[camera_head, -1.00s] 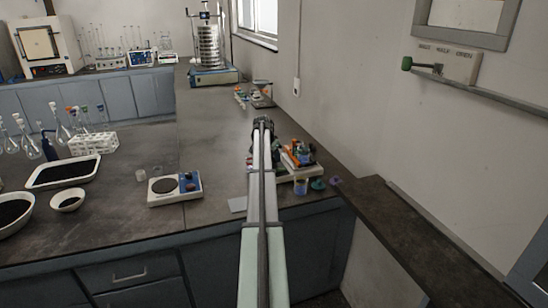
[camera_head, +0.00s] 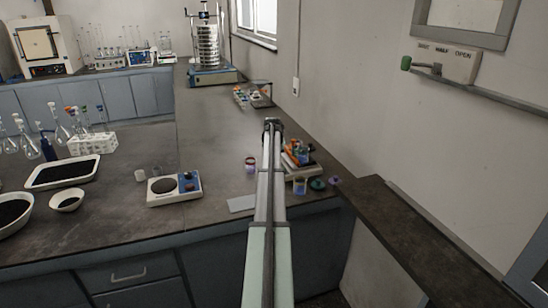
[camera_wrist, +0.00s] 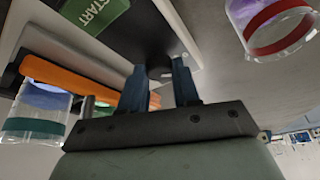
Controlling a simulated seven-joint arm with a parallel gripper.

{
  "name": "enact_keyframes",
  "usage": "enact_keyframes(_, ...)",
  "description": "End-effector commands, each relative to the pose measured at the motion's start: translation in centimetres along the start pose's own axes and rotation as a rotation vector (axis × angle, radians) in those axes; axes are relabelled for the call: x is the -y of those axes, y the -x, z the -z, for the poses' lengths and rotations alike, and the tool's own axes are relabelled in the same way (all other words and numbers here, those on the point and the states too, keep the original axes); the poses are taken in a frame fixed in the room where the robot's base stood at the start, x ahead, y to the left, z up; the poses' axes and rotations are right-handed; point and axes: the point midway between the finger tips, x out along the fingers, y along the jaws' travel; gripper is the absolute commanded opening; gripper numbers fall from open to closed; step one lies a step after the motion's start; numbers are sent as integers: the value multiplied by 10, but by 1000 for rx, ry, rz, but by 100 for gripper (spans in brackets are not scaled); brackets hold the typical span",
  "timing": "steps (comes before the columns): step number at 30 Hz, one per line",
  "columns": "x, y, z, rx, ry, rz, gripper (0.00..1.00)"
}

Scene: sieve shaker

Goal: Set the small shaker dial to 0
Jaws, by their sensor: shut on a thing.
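The small shaker (camera_head: 303,168) stands on the bench at the right, partly hidden behind my arm. In the wrist view its light panel (camera_wrist: 185,38) with a green START label (camera_wrist: 95,15) fills the upper left. My gripper (camera_wrist: 160,73) has its two blue fingers at the panel's edge, around a small dark dial (camera_wrist: 158,71). The fingers hide most of the dial, and I cannot read its mark or any scale. In the head view, my gripper's fingertips are hidden by the arm.
A red-banded cup (camera_head: 250,165) stands left of my arm; it shows in the wrist view (camera_wrist: 280,22). A teal-banded cup (camera_head: 300,187) is beside the small shaker, close to my gripper in the wrist view (camera_wrist: 35,118). A balance (camera_head: 174,189) stands left. A sieve-stack shaker (camera_head: 208,45) is far back.

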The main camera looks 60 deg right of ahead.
Motion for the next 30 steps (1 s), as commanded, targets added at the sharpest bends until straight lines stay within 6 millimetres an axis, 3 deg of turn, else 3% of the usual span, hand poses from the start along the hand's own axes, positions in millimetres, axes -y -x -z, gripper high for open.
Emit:
enact_keyframes(19,0,0,0,1,49,20,1)
enact_keyframes(20,-1,0,0,1,49,20,34)
enact_keyframes(27,0,0,0,1,48,20,56)
enact_keyframes(30,0,0,0,1,48,20,56)
